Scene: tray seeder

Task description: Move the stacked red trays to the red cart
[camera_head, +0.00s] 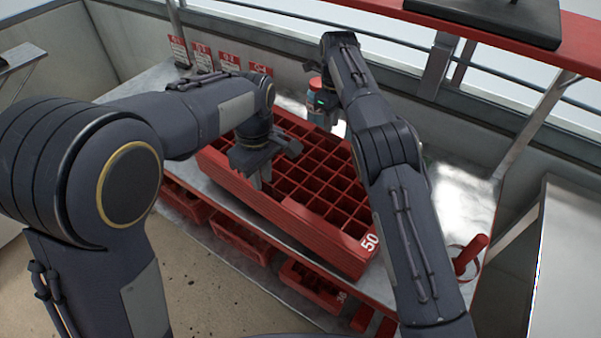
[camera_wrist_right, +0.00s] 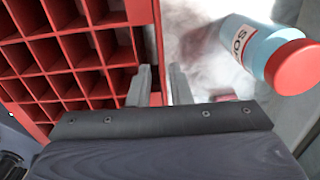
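The stacked red trays (camera_head: 300,222) sit on the metal work surface, their top divided into many square cells and marked "50" at the near right corner. The top tray also shows in the right wrist view (camera_wrist_right: 58,50). My left gripper (camera_head: 261,180) points down at the near long rim of the stack; whether it grips the rim is unclear. The red cart cannot be identified with certainty.
A blue bottle with a red cap (camera_head: 315,100) stands beyond the stack, close to the right gripper in the right wrist view (camera_wrist_right: 262,45). More red trays (camera_head: 240,241) lie on a lower shelf. A red handle (camera_head: 470,254) rises at the right. Red signs (camera_head: 203,58) stand behind.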

